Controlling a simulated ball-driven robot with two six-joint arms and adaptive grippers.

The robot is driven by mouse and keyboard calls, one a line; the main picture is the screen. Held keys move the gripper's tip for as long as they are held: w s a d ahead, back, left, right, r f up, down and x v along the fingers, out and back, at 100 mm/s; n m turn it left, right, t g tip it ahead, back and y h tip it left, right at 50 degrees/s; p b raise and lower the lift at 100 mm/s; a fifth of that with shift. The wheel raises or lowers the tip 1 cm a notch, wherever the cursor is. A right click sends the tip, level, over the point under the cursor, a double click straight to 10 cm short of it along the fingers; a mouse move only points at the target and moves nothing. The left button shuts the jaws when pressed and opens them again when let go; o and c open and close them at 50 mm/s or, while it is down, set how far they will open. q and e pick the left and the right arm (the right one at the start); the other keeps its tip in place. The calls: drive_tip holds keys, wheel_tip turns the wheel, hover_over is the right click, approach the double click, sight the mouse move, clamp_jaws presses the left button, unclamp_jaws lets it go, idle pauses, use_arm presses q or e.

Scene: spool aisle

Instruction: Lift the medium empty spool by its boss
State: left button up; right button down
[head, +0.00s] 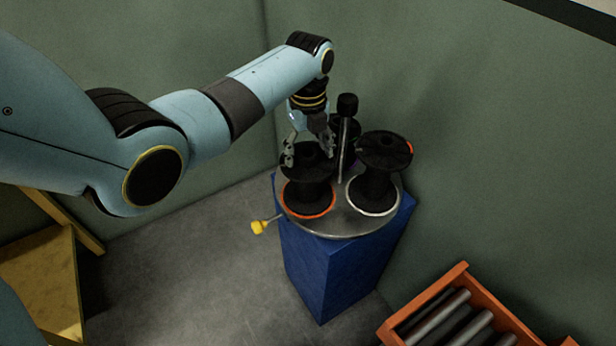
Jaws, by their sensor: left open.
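Black spools stand on a round grey turntable (338,221) on top of a blue pedestal. The front left spool (308,195) stands in an orange ring, and the right spool (376,187) stands in a white ring. A third dark spool (345,128) is partly hidden behind the central post. I cannot tell from this view which one is the medium spool. My left gripper (309,153) points down at the top of the front left spool. Its fingers are apart, one on each side of the boss area, with nothing clearly held. My right gripper is not in view.
A post with a black knob (347,105) rises from the turntable beside my left gripper. A yellow-tipped handle (259,227) sticks out at the left. The blue pedestal (330,275) stands near green walls. An orange crate (462,272) with grey rollers is at lower right, a yellow wooden piece (45,280) at lower left.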

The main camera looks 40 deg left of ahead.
use_arm(q)
clamp_jaws()
idle(0.4)
drive_tip(key=shift+r, duration=0.15)
